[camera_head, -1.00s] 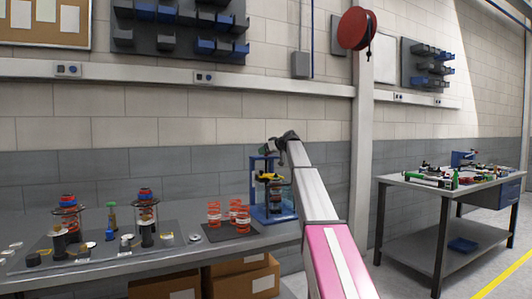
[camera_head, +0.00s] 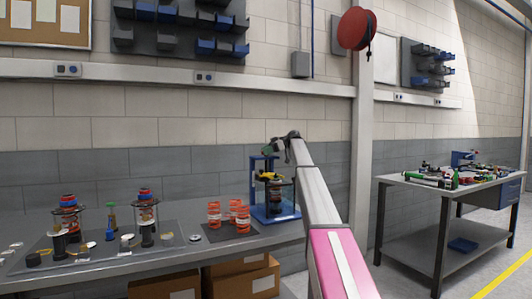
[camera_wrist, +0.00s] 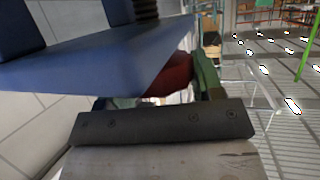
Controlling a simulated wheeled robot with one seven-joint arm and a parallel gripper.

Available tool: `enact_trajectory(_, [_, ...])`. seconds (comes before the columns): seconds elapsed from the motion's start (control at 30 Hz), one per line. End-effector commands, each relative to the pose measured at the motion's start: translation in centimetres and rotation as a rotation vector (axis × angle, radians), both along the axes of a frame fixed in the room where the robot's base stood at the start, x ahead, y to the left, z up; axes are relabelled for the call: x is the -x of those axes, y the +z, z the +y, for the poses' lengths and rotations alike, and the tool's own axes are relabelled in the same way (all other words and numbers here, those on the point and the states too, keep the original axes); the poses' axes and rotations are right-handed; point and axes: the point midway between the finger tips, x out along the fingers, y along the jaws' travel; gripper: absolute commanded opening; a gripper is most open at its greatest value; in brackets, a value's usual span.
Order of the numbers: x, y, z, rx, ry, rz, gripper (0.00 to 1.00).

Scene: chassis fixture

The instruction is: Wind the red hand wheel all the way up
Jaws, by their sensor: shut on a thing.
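The blue spring compressor frame (camera_head: 256,180) stands at the right end of the near bench, with a yellow part (camera_head: 268,176) and a coil inside it. My gripper (camera_head: 278,145) is at the top of this frame. In the wrist view, the red hand wheel (camera_wrist: 172,74) shows partly beside the blue top plate (camera_wrist: 95,62). My gripper (camera_wrist: 160,92) is shut on the wheel, with a greenish finger at its right side. The plate hides much of the wheel and the other finger. The wheel cannot be made out in the head view.
Several orange springs (camera_head: 214,214) stand on a dark mat left of the frame. Two strut assemblies (camera_head: 146,215) stand on a tray farther left. A second bench (camera_head: 425,186) with tools is at the right. The wall is close behind the frame.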

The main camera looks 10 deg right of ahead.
Motion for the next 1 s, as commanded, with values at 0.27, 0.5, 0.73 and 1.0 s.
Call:
enact_trajectory(0.27, [-0.08,-0.19,-0.06,0.004,0.119,0.001,0.37])
enact_trajectory(0.5, [0.06,-0.23,-0.03,0.004,0.158,0.0,0.37])
enact_trajectory(0.73, [0.11,-0.27,-0.02,0.004,0.162,0.0,0.37])
enact_trajectory(1.0, [0.11,-0.23,0.0,0.004,0.161,0.001,0.86])
